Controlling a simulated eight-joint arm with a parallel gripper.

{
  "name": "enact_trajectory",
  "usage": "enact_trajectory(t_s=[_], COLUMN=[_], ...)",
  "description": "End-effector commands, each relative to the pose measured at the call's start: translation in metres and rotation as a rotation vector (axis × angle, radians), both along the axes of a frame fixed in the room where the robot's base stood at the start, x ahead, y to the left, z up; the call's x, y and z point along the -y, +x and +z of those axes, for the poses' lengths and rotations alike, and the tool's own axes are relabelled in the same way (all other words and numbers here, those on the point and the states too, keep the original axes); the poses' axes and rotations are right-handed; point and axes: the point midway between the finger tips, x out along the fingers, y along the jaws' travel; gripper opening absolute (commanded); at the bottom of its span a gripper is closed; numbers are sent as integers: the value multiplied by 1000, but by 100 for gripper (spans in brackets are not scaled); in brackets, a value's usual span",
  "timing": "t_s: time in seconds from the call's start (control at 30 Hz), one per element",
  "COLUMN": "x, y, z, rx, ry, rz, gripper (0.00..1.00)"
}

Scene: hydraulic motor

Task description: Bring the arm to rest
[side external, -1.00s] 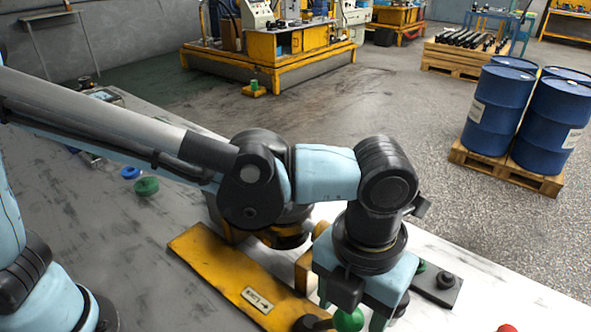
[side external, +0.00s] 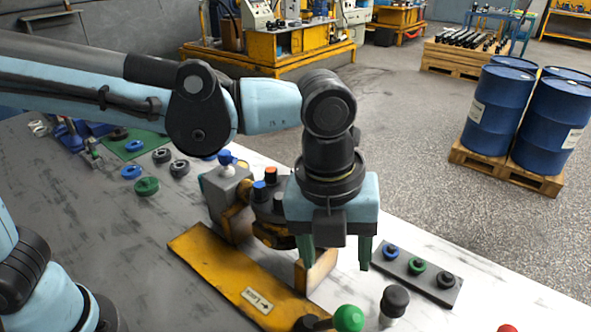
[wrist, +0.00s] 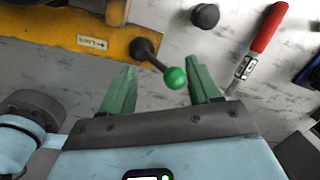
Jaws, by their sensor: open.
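My gripper (side external: 336,262) hangs in the air over the workbench with its green fingers pointing down. The fingers are apart and nothing is between them in the side view. In the wrist view my gripper (wrist: 163,75) also shows its fingers spread, with a green ball knob (wrist: 175,78) seen below and beyond them. In the side view the green ball knob (side external: 348,318) sits at the end of a dark lever by the yellow base plate (side external: 225,275), clear of the fingers. The plate carries a label with an arrow (side external: 257,300) reading "Lock".
A motor assembly (side external: 265,205) stands on the yellow fixture behind my gripper. A grey strip with coloured round parts (side external: 418,268) and a black knob (side external: 394,302) lie to the right. A red-handled lever (wrist: 268,28) shows in the wrist view. Blue barrels (side external: 495,110) stand off the bench.

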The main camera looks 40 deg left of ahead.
Motion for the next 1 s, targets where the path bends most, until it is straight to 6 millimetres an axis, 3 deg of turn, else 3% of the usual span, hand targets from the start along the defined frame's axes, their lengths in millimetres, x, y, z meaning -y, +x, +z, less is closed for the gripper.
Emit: enact_trajectory(t_s=[0.03, 0.23, 0.5, 0.77, 0.9, 1.0], x=[-19, -84, -163, -220, -254, -265], y=[7, 27, 35, 30, 10, 1], z=[5, 18, 26, 26, -4, -16], rx=[19, 82, 122, 106, 83, 72], ry=[-38, -233, -563, -898, -903, -898], rz=[155, 790, 1555, 2093, 2334, 2430], gripper=[62, 62, 62, 62, 62, 62])
